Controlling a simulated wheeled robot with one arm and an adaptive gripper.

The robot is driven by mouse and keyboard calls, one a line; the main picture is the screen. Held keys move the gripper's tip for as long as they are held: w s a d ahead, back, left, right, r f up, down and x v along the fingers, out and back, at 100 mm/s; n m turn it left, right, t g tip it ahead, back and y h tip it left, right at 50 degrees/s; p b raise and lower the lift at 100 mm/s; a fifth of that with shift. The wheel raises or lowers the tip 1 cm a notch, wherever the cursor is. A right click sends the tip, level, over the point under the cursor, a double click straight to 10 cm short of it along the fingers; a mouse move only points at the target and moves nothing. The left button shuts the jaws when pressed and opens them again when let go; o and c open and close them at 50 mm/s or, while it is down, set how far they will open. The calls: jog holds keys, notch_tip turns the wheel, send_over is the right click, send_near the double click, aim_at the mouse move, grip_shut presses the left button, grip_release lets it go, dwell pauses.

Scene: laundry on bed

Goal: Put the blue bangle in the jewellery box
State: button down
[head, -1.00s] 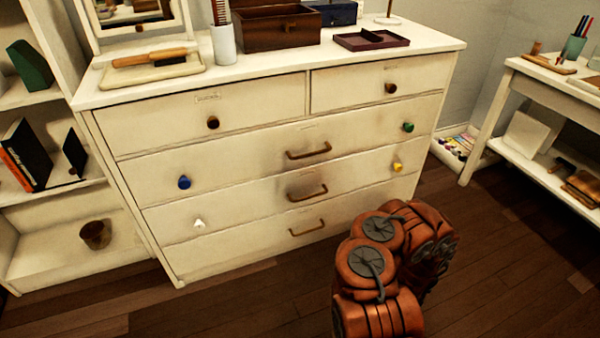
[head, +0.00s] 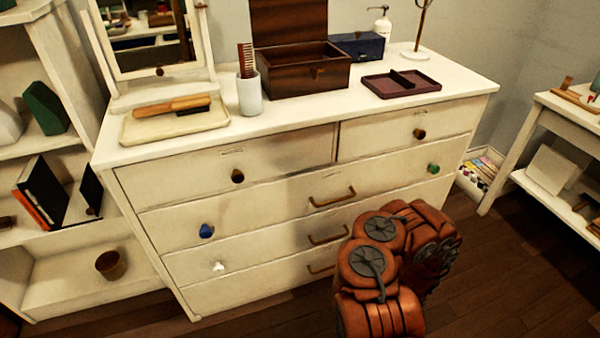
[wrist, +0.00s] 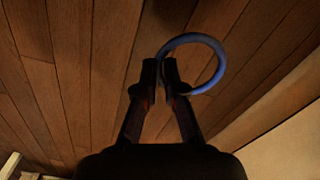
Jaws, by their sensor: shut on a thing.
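The blue bangle (wrist: 222,60) shows in the wrist view as a ring at the fingertips. My gripper (wrist: 166,85) is shut on one side of it and holds it above the wooden floor, the ring sticking out to the right. In the head view my orange arm is at the lower right; the gripper and bangle cannot be made out there. A dark brown wooden box with its lid raised (head: 300,80), which looks like the jewellery box, stands open on the white dresser. Its inside is only partly seen.
On the dresser top (head: 330,112) are a cream tray (head: 150,128) with a brush, a cup (head: 249,95) with a comb, a mirror (head: 140,40), a blue box (head: 357,46), a purple divided tray (head: 401,86) and a stand (head: 417,50). The front right of the top is clear.

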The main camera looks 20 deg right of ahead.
notch_tip(320, 180, up, 27)
jog(key=w+p, duration=0.2)
jog(key=p, duration=2.3)
jog(key=shift+d, duration=0.15)
jog(key=shift+d, duration=0.1)
